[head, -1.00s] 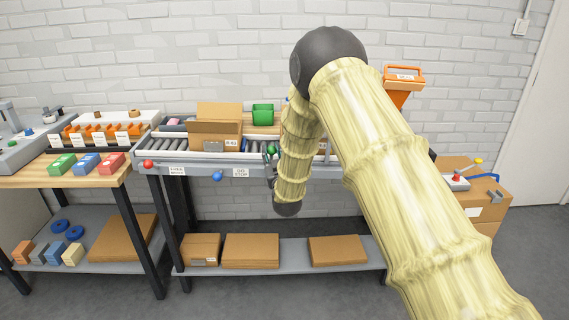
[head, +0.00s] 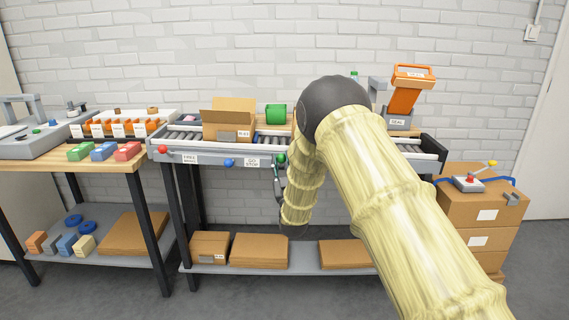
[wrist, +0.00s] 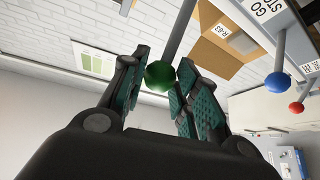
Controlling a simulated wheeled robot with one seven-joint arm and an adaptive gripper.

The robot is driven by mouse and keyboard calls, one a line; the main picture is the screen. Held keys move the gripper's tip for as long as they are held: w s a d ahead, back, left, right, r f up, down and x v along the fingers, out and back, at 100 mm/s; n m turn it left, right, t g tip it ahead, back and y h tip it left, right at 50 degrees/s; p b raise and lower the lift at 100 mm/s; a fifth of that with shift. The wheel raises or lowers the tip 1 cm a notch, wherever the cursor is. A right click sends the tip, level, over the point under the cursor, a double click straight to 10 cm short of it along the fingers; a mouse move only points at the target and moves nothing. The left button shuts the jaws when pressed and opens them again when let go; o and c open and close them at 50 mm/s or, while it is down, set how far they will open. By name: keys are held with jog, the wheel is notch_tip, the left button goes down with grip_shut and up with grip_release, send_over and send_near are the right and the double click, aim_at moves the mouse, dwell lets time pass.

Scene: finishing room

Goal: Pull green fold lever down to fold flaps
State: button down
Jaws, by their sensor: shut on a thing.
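The green lever ball (head: 281,158) sits at the front edge of the conveyor bench, right of the GO STOP label. In the wrist view the ball (wrist: 160,77) is between my two dark, teal-padded fingers, with its grey rod running up. My gripper (wrist: 158,85) is shut on it; in the head view my gripper (head: 279,178) is partly hidden by my arm. An open cardboard box (head: 228,132) stands on the rollers with its back and left flaps raised. A green rounded piece (head: 276,113) is behind it to the right.
A blue lever ball (head: 229,162) and a red one (head: 162,149) are left along the same edge. An orange sealer head (head: 408,88) stands at the right end. Stacked cartons (head: 480,212) are at right. Flat cartons (head: 259,251) lie on the shelf below.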

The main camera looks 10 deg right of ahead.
jog(key=shift+s+a+f+b, duration=0.1)
jog(key=shift+s+f+b, duration=0.3)
jog(key=shift+f, duration=0.5)
jog(key=shift+s+a+f+b, duration=0.1)
jog(key=shift+s+f+b, duration=0.25)
jog(key=shift+f, duration=0.5)
jog(key=c, duration=1.5)
grip_release()
jog(key=shift+f, duration=0.1)
jog(key=o, duration=0.4)
jog(key=shift+w+f, duration=0.25)
jog(key=shift+f, duration=0.05)
jog(key=v, duration=1.2)
jog(key=shift+s+a+r, duration=0.1)
jog(key=shift+s+r, duration=0.05)
jog(key=shift+r, duration=0.25)
